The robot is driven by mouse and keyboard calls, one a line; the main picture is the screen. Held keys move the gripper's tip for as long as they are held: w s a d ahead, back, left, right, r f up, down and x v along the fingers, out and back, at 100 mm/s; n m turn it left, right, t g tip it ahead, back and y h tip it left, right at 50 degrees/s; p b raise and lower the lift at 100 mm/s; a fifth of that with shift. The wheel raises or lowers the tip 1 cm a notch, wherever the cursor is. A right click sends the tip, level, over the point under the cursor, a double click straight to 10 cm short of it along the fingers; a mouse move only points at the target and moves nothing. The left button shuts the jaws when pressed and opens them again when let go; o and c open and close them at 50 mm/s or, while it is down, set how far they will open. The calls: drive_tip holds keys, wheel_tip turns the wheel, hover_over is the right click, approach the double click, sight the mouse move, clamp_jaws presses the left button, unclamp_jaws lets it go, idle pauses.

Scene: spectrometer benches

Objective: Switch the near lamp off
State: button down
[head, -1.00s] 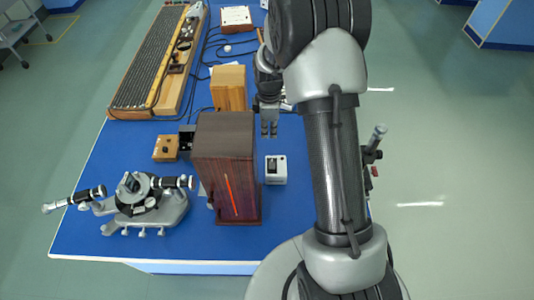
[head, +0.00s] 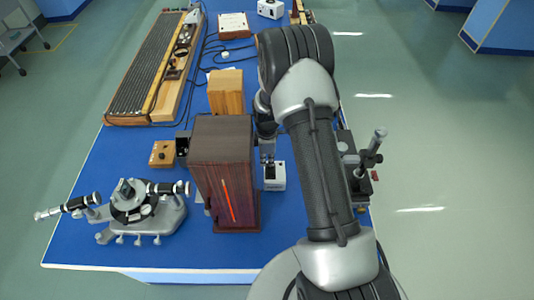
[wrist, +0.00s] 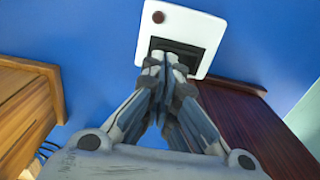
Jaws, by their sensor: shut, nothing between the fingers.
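The near lamp housing (head: 222,170) is a tall dark reddish-brown wooden box near the front of the blue bench. An orange-red slit glows on its front. To its right stands a small white switch box (head: 274,178). In the wrist view the switch box (wrist: 196,22) shows a black rocker recess and a dark red round indicator. My gripper (wrist: 163,58) is shut and empty, its fingertips over the rocker. I cannot tell whether they touch it. The fingertips hide part of the rocker. In the head view my gripper (head: 267,158) is just behind the switch box.
A light wooden box (head: 226,92) stands behind the lamp housing, and a spectrometer (head: 140,205) at its left. A small wooden box (head: 163,154) sits left of the housing. A long ribbed apparatus (head: 150,70) lies at the back left. Another white box (head: 270,9) is far back.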

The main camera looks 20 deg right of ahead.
drive_tip(key=shift+f, duration=0.35)
drive_tip(key=shift+f, duration=0.1)
drive_tip(key=shift+f+b, duration=0.3)
drive_tip(key=shift+b, duration=0.2)
drive_tip(key=shift+r, duration=0.15)
drive_tip(key=shift+s+a+r+p, duration=0.25)
drive_tip(key=shift+s+p, duration=0.1)
drive_tip(key=shift+s, duration=0.25)
